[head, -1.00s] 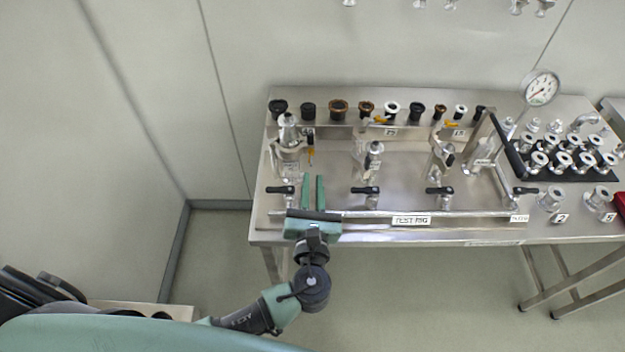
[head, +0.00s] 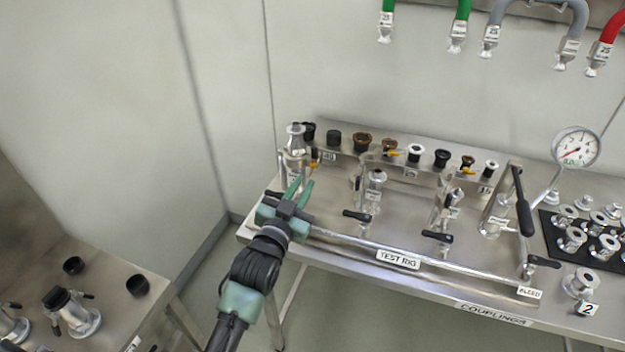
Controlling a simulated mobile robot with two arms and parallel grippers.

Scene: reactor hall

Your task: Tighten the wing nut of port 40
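The left-most port (head: 295,152) on the test rig is a tall metal fitting with a flange on top. A label that seems to read 40 is on the rack just behind it. I cannot clearly make out its wing nut; the lower part of the port is partly hidden by my gripper. My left gripper (head: 300,188) has green fingers a little apart, with nothing seen between them. It is just in front of the left-most port, over the rig's front edge; I cannot tell whether it touches. My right gripper is not in view.
Other ports (head: 374,190) and black valve handles (head: 437,237) line the rig to the right. A rack (head: 400,170) of rings and seals stands behind. A pressure gauge (head: 575,148) is at right. Hoses (head: 460,25) hang above. Another bench (head: 95,275) is at lower left.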

